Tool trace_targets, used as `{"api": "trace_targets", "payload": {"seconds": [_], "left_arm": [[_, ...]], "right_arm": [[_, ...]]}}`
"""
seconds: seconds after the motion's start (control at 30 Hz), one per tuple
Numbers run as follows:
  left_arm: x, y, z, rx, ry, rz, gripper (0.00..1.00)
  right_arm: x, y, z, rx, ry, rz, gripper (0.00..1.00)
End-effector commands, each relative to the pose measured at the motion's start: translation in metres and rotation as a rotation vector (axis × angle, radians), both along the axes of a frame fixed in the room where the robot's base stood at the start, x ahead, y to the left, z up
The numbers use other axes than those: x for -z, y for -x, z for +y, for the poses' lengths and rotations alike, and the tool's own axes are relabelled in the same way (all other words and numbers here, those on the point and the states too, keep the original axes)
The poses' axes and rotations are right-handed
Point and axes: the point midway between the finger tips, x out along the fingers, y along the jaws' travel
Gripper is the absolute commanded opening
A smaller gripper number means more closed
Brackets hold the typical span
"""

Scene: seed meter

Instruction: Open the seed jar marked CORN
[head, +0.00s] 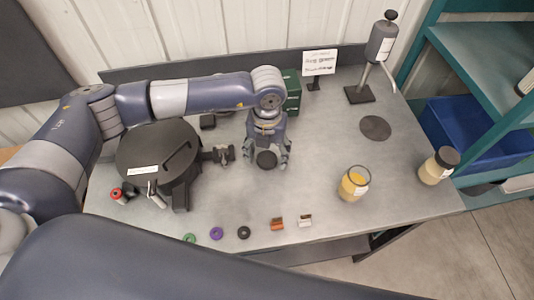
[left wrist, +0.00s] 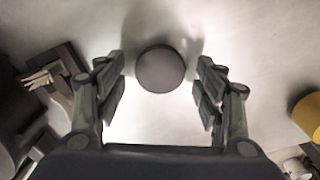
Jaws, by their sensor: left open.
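A glass jar with yellow contents (head: 353,184) stands on the front right of the grey table, with an open rim and no lid on it. A second jar (head: 439,166) with a dark lid and pale contents stands at the right edge. I cannot read the labels on either. A dark round lid (head: 266,159) is low over or on the table, left of the open jar. My left gripper (head: 268,161) points down above it, open, with fingers apart on either side; the lid also shows between the fingers in the left wrist view (left wrist: 160,69). My right gripper is not in view.
A black round seed meter (head: 158,150) stands left of the gripper. Several small rings and clips, such as a purple ring (head: 216,233), line the front edge. A dark disc (head: 375,128) and a grey dispenser stand (head: 381,45) are at back right. The table's middle is clear.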

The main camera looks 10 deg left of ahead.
Motion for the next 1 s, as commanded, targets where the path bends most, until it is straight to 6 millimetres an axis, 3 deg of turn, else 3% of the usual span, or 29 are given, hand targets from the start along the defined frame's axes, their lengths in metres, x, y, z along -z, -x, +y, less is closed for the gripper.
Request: {"api": "trace_targets", "payload": {"seconds": [0.5,0.7,1.0], "left_arm": [[-0.099,-0.002,-0.001,0.002,0.002,-0.007,0.64],[-0.113,-0.001,0.0,0.001,0.001,-0.004,0.64],[-0.114,-0.001,0.0,0.001,0.001,-0.003,0.64]], "right_arm": [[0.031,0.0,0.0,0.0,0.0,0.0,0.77],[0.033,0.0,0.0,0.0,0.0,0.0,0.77],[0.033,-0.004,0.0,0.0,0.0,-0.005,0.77]]}}
